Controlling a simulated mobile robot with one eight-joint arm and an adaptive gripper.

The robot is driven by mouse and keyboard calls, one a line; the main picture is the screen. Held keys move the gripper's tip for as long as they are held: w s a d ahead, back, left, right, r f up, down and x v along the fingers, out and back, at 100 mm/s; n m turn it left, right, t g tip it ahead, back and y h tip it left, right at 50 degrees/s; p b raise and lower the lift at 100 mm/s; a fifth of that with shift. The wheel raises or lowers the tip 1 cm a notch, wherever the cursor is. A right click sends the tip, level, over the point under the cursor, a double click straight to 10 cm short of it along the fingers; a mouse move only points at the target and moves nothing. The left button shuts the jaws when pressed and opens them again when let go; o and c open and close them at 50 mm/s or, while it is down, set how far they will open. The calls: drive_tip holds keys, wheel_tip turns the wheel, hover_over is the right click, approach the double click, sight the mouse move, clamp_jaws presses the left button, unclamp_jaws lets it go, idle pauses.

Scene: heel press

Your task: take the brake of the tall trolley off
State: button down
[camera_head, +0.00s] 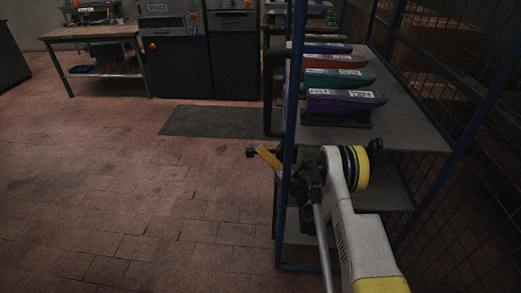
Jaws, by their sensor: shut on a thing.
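The tall trolley (281,225) has blue upright posts and grey shelves, and stands at the right of the head view. A yellow lever (268,158) sticks out at its left side, beside the front blue post and below the loaded shelf, and looks like the brake lever. My gripper (284,172) is dark and partly hidden by the post and by my own arm. It is shut at the inner end of the yellow lever. The exact finger contact is too small and dark to make out.
The loaded shelf (407,141) carries several coloured shoe-shaped pieces, the nearest purple (343,101). A wire mesh fence (480,185) closes the right side. A dark mat (215,120), a workbench (92,33) and machines (170,55) lie behind. The floor at left is clear.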

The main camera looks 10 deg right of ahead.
drive_tip(key=shift+r, duration=0.1)
drive_tip(key=c, duration=1.4)
unclamp_jaws()
